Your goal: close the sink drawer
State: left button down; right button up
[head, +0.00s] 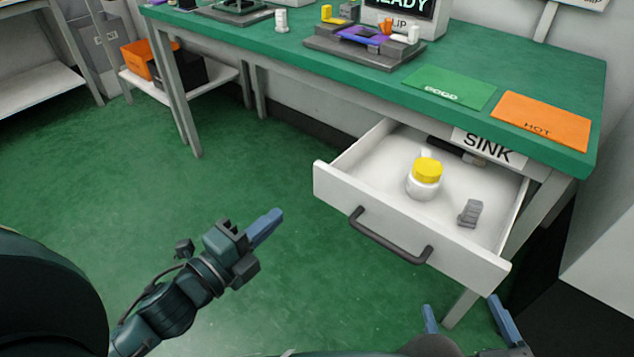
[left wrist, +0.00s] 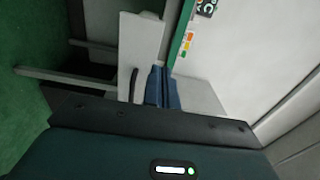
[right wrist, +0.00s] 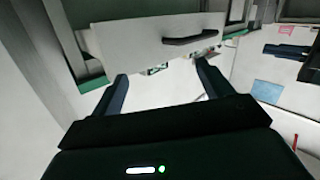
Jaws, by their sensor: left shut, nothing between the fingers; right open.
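The white sink drawer (head: 405,230) hangs pulled out under the green table, below the SINK label (head: 488,147). Its dark bar handle (head: 390,240) is on the front panel. Inside are a white jar with a yellow lid (head: 424,180) and a small grey part (head: 469,214). My left gripper (head: 266,228) is shut and empty, left of the drawer and apart from it; the drawer handle (left wrist: 134,84) also shows in the left wrist view. My right gripper (head: 465,318) is open and empty below and in front of the drawer's right end; the drawer front (right wrist: 150,45) shows beyond its fingers.
The green tabletop (head: 300,50) carries a grey fixture with coloured parts (head: 365,45), a green GOOD mat (head: 450,87) and an orange HOT mat (head: 541,121). A table leg (head: 460,308) stands below the drawer's right side. Floor left of the drawer is clear.

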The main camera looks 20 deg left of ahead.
aim_at(327, 173)
pick_arm(q)
jog(key=b+x, duration=0.1)
jog(key=x, duration=1.1)
jog(key=shift+w+d+f, duration=0.1)
jog(key=shift+w, duration=0.1)
pick_arm(e)
jog(key=shift+w+a+r+n+t+y, duration=0.1)
jog(key=shift+a+n+t+y, duration=0.25)
jog(key=shift+t, duration=0.25)
pick_arm(q)
jog(key=shift+w, duration=0.1)
